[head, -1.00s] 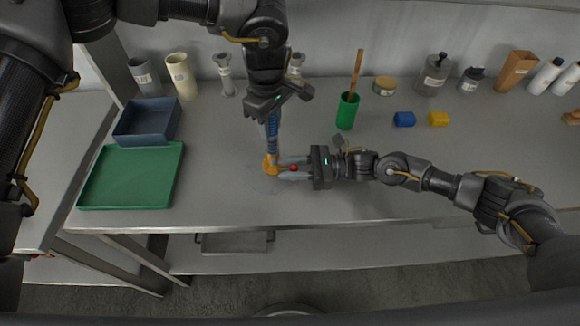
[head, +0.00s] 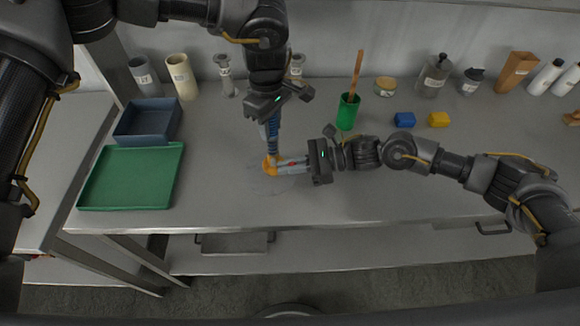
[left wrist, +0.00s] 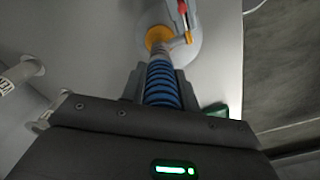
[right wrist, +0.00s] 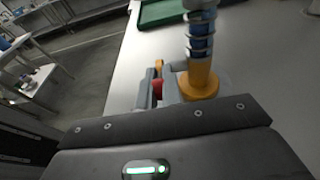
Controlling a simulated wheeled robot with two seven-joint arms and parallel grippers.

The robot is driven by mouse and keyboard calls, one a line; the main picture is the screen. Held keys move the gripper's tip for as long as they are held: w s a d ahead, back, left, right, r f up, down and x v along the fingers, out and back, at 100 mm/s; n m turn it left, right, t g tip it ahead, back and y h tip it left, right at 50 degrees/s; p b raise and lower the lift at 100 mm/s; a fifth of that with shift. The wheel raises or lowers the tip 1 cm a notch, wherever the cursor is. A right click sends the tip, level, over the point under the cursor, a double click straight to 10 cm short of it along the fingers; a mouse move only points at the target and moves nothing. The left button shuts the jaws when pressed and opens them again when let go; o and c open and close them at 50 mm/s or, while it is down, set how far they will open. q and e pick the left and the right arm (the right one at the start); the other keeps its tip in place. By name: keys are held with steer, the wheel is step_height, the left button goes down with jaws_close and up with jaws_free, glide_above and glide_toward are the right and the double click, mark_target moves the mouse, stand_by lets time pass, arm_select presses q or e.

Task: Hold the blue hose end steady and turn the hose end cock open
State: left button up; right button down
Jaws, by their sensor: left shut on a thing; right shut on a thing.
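The blue ribbed hose end (head: 272,132) hangs upright over the bench, with an orange fitting (head: 270,166) at its bottom; the hose also shows in the left wrist view (left wrist: 162,84). My left gripper (head: 272,118) is shut on the hose from above. The hose end cock has a red handle (right wrist: 157,89) beside the orange fitting, small in the head view. My right gripper (head: 292,165) reaches in from the right, shut on the red handle. Its fingers partly hide the handle, and I cannot tell how far it is turned.
A green tray (head: 86,197) and a blue-grey bin (head: 118,136) stand at the left. A green cup with a brown stick (head: 347,114) stands behind my right gripper. Blue (head: 404,120) and yellow (head: 438,120) blocks lie farther right. The front of the bench is clear.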

steer(key=h, duration=0.1)
steer(key=r+h, duration=0.1)
steer(key=h, duration=0.1)
steer(key=a+h, duration=0.1)
steer(key=shift+r, duration=0.3)
steer(key=shift+a+r+h, duration=0.1)
steer(key=shift+a+h, duration=0.1)
steer(key=shift+h, duration=0.65)
steer(key=shift+a+r+h, duration=0.1)
steer(key=shift+a+h, duration=0.1)
steer(key=shift+h, duration=0.65)
steer(key=c, duration=1.6)
jaws_free()
steer(key=shift+o, duration=0.2)
steer(key=shift+d+r, duration=0.1)
steer(key=shift+r, duration=0.05)
steer(key=shift+d+r, duration=0.2)
steer(key=d, duration=1.2)
steer(key=shift+d+r, duration=0.15)
